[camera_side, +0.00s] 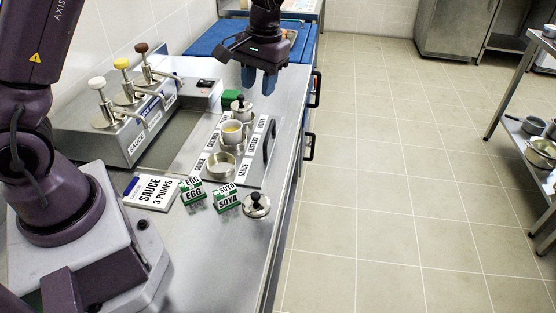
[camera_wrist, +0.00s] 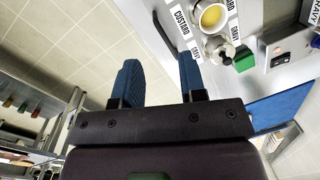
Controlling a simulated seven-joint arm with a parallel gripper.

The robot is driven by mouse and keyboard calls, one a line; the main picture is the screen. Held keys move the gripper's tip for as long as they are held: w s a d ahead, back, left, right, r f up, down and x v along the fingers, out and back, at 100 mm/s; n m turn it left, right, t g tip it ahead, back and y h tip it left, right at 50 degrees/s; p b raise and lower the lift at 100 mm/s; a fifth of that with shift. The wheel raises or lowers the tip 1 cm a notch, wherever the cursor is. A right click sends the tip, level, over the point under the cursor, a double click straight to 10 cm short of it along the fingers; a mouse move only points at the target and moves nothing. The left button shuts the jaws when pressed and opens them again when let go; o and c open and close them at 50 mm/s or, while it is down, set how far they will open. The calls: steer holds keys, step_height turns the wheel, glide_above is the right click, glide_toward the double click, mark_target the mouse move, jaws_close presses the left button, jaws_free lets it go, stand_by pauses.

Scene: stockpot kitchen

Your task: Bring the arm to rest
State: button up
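My gripper (camera_side: 259,82) hangs in the air over the far part of the steel counter (camera_side: 230,262), beyond the labelled tray. Its two blue fingers stand apart with nothing between them; in the wrist view they also show spread and empty (camera_wrist: 158,68). The tray (camera_side: 246,178) holds an empty steel pot (camera_side: 221,167), a pot with yellow content (camera_side: 231,133) and a lidded pot (camera_side: 240,107). The yellow pot (camera_wrist: 212,17) and a lid knob (camera_wrist: 219,46) also show in the wrist view. A loose lid (camera_side: 256,206) lies on the near counter.
A dispenser (camera_side: 128,150) with white, yellow and brown pump tops stands at left. A "SAUCE 3 PUMPS" card (camera_side: 150,192) and small green-and-white label blocks (camera_side: 227,199) lie near my base. A green block (camera_side: 231,96) is behind the tray. Tiled floor is open at right.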

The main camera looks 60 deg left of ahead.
steer(key=s+d+r+m+t, duration=0.2)
steer(key=s+d+r+t, duration=0.1)
steer(key=s+r, duration=0.4)
steer(key=s+d+r+m+t, duration=0.3)
steer(key=s+r, duration=0.3)
steer(key=s, duration=0.7)
steer(key=shift+s+d+r+t+h, duration=0.35)
steer(key=shift+d+r+t+h, duration=0.05)
steer(key=shift+d, duration=0.2)
